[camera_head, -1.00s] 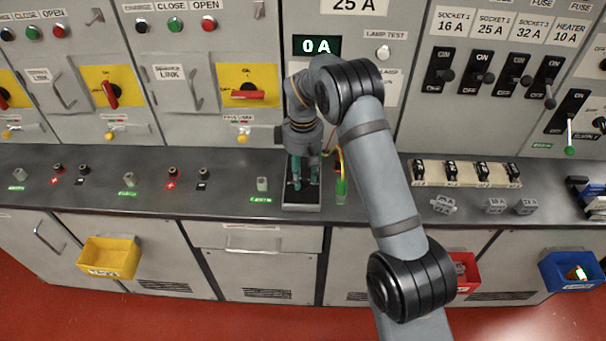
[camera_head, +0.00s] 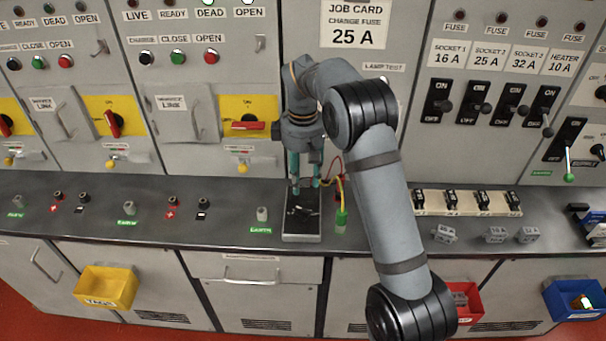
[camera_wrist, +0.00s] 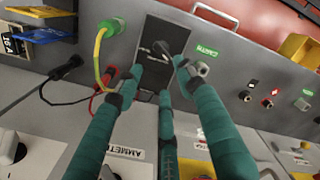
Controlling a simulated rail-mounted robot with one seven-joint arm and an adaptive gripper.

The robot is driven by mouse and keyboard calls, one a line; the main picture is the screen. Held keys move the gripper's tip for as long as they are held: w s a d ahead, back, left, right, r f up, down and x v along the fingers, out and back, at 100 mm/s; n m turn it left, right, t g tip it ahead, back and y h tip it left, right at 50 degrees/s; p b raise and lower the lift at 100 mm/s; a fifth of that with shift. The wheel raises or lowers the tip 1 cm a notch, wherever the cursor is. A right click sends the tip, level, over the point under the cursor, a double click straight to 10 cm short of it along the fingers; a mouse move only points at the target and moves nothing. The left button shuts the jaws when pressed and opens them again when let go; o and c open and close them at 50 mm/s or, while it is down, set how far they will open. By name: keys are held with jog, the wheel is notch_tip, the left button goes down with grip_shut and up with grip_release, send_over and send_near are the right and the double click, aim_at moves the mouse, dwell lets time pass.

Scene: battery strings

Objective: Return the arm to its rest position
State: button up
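My gripper (camera_head: 305,186) has long teal fingers and hangs downward above a small dark tray (camera_head: 300,237) on the bench. In the wrist view the fingertips of my gripper (camera_wrist: 157,78) are spread apart with nothing held between them. A small black item (camera_head: 302,210) lies on the tray, below the fingers; it also shows in the wrist view (camera_wrist: 162,48). My arm reaches in from the lower right, bent at the elbow, and hides part of the panel and bench behind it.
A green plug with a yellow lead (camera_head: 341,217) stands just right of the tray. Several grey fuse blocks (camera_head: 445,233) lie farther right. An upright panel with a red rotary handle (camera_head: 248,126) rises behind. Yellow (camera_head: 106,287) and blue (camera_head: 572,290) bins hang on the bench front.

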jog(key=shift+r, duration=0.65)
jog(key=shift+f, duration=0.1)
notch_tip(320, 180, down, 12)
jog(key=shift+r, duration=0.1)
dwell(0.6)
